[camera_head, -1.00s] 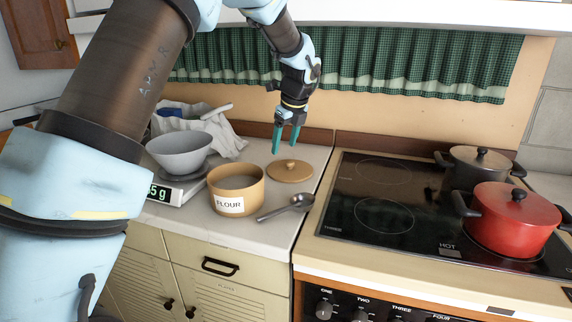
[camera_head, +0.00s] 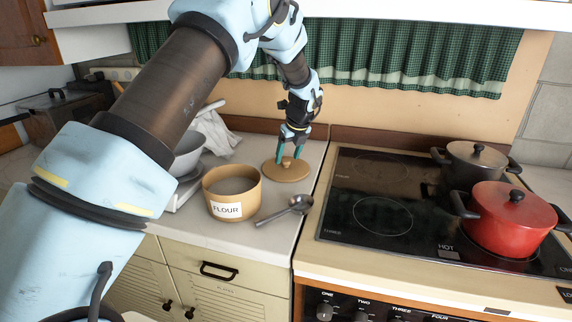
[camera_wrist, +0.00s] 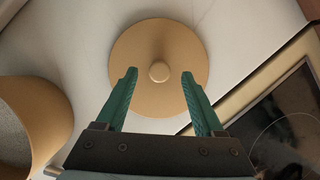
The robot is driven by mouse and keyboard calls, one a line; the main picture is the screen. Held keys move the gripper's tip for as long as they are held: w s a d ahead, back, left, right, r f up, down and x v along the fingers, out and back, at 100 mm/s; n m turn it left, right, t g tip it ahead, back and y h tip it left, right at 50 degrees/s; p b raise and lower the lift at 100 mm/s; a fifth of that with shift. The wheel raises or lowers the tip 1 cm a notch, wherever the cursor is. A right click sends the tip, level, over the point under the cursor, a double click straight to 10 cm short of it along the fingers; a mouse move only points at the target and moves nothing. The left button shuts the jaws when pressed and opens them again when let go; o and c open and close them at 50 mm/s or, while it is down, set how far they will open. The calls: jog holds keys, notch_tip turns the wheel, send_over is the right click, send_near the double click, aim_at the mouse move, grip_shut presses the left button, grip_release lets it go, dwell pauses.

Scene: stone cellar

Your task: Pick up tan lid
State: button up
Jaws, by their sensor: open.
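The tan lid (camera_head: 273,172) lies flat on the counter behind the flour canister, with its small round knob up. In the wrist view the lid (camera_wrist: 158,100) is a round disc with the knob (camera_wrist: 159,71) near its middle. My gripper (camera_head: 291,160) is open and points down just over the lid. In the wrist view its two green fingers (camera_wrist: 159,74) stand on either side of the knob with gaps on both sides. Whether the fingertips touch the lid, I cannot tell.
The open tan flour canister (camera_head: 232,187) stands in front of the lid, with a metal spoon (camera_head: 285,211) beside it. A grey bowl (camera_head: 188,154) is to the left, partly behind my arm. The stove (camera_head: 400,190) with a red pot (camera_head: 508,222) and a dark pot (camera_head: 474,165) is to the right.

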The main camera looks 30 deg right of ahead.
jog(key=shift+x, duration=0.9)
grip_shut()
